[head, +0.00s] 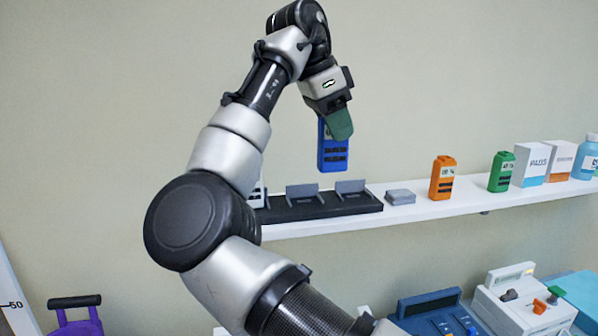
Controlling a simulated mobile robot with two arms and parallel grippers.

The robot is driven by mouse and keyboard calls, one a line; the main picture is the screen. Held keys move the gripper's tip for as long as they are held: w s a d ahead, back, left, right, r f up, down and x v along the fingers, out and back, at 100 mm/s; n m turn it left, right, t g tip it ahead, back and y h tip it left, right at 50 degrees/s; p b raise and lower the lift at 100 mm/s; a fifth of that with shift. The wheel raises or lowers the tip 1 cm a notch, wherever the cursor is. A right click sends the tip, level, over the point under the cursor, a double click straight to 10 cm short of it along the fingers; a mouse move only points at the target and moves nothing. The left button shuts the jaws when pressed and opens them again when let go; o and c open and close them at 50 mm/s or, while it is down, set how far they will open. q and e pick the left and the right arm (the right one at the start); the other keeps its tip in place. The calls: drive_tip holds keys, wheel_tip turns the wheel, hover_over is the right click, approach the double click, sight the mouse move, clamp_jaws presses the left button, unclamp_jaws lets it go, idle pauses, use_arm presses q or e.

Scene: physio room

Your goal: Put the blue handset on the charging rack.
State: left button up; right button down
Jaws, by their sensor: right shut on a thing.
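My right gripper (339,118) is shut on the blue handset (332,157) and holds it upright in the air, its upper part covered by the gripper. The handset hangs above the dark charging rack (360,203) on the white shelf, apart from it. The rack has two grey slot backs in view that look empty. Its left end is partly hidden behind my right arm, where a light handset (257,194) shows in part. My left gripper is not in view.
On the shelf (420,208), right of the rack, are a grey folded item (400,197), an orange handset (442,178), a green handset (501,172), white boxes (531,165) and a blue bottle (586,160). Below stand control consoles (525,300) and a purple object (77,322).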

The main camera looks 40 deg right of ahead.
drive_tip(key=shift+w+d+f+p, duration=0.3)
drive_tip(key=shift+w+f+p, duration=0.4)
drive_tip(key=shift+w+f, duration=0.8)
drive_tip(key=shift+w+d+f+p, duration=0.3)
drive_tip(key=shift+w+f+p, duration=0.35)
drive_tip(key=shift+w+f, duration=0.85)
drive_tip(key=shift+w+d+f+p, duration=0.3)
drive_tip(key=shift+w+f+p, duration=0.4)
drive_tip(key=shift+w+f, duration=0.8)
drive_tip(key=shift+s+f, duration=0.1)
drive_tip(key=shift+f, duration=0.15)
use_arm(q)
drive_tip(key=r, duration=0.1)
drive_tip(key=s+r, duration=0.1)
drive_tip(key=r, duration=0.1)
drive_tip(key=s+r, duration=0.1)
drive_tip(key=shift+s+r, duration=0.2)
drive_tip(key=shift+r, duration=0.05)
use_arm(e)
drive_tip(key=c, duration=1.3)
unclamp_jaws()
drive_tip(key=shift+f, duration=0.1)
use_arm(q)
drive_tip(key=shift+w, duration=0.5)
use_arm(e)
drive_tip(key=o, duration=0.5)
drive_tip(key=shift+c, duration=0.2)
